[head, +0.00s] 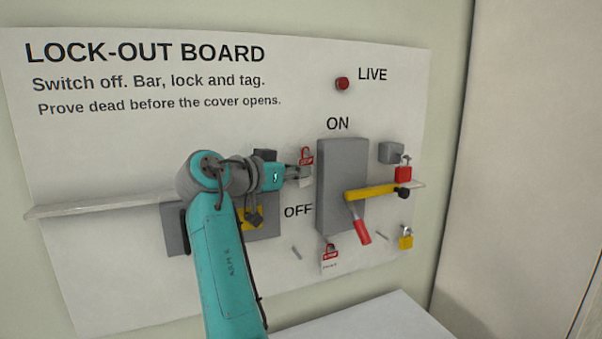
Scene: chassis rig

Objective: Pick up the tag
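A red-and-white tag (306,156) shows just left of the grey switch box, right above the end of my arm. A second red-and-white tag (330,253) hangs low on the board, under the switch box. My gripper (303,175) points right, just below the upper tag and close to the box's left side. It is small and pale here, so I cannot tell whether its fingers are open or shut, or whether they touch the upper tag.
The grey switch box (340,158) has a red-handled lever (362,232) pointing down. A yellow bar (372,192) crosses it, with a red padlock (403,174) at its right end. A yellow padlock (406,241) hangs lower right. My arm partly covers a grey panel (176,222).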

